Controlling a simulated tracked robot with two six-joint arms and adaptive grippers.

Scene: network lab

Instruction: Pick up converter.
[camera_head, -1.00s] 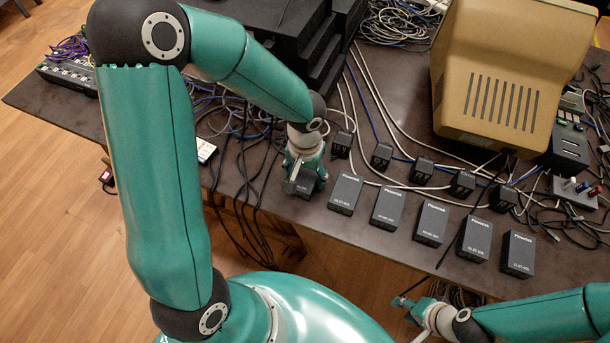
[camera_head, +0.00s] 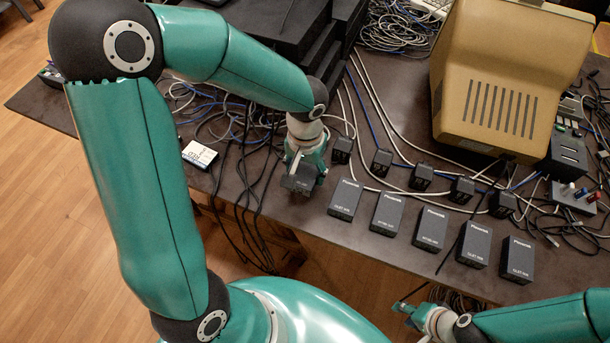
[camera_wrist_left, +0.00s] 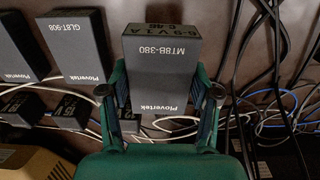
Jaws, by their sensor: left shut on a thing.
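My left gripper (camera_head: 303,172) is shut on a dark grey box-shaped converter (camera_head: 299,184) at the left end of the front row. In the left wrist view the converter (camera_wrist_left: 160,75) is marked "MT8B-380" and "Plovertek", with my left gripper's fingers (camera_wrist_left: 161,95) on its two sides. I cannot tell for sure whether it is clear of the table. My right gripper (camera_head: 408,306) is low in the head view, in front of the table edge; its jaws are too small to read.
Several similar dark boxes (camera_head: 388,213) stand in a row to the right, with smaller black adapters (camera_head: 381,163) behind them. Cables lie around them on the dark table (camera_head: 340,245). A beige monitor (camera_head: 500,85) and stacked black cases (camera_head: 275,55) stand behind.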

